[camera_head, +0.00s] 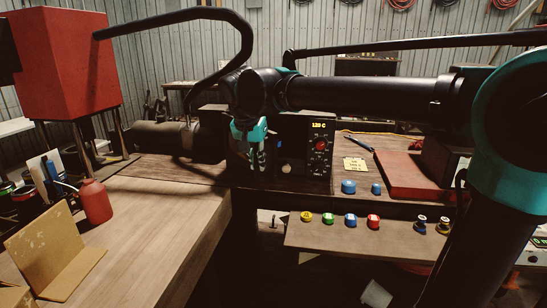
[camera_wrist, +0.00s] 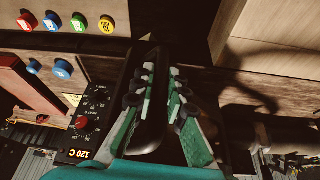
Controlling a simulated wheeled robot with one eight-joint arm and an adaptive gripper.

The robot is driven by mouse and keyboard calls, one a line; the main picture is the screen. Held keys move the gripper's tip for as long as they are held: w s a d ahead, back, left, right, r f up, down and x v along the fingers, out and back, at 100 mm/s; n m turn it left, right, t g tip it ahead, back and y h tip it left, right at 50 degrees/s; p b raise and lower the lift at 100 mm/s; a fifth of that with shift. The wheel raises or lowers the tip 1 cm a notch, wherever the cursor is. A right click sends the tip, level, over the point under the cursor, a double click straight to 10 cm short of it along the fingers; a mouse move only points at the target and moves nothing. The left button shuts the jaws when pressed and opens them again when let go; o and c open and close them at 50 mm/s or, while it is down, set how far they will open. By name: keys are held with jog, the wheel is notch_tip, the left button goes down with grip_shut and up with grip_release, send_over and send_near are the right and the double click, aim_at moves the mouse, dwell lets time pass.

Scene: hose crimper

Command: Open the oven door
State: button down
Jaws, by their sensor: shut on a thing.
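The oven is a dark box with a control panel (camera_head: 320,147) that reads 120 C and has a red knob. The panel also shows in the wrist view (camera_wrist: 92,118), turned upside down. My gripper (camera_head: 257,163) is in front of the oven's dark front, left of the panel. In the wrist view my gripper (camera_wrist: 161,76) has its green and grey fingers on either side of a dark upright bar, which looks like the oven door handle (camera_wrist: 157,120). The fingers are shut on it. The door looks closed, but shadow and my arm hide much of it.
Coloured buttons (camera_head: 350,220) line a lower shelf in front of the oven. Blue knobs (camera_head: 348,187) and a red case (camera_head: 405,178) are at right. A wooden bench (camera_head: 150,225) with a red bottle (camera_head: 95,201) fills the left. A dark gap lies between.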

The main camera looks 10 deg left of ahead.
jog(key=s+a+m+h, duration=0.1)
jog(key=s+a+m, duration=0.1)
jog(key=a, duration=0.8)
jog(key=s+a+m+g, duration=0.1)
jog(key=s+a+m, duration=0.2)
jog(key=a, duration=0.7)
jog(key=shift+s+m+h, duration=0.3)
jog(key=shift+s+h, duration=0.05)
jog(key=shift+h, duration=0.05)
jog(key=shift+a, duration=0.1)
jog(key=c, duration=1.5)
grip_release()
jog(key=shift+c, duration=0.2)
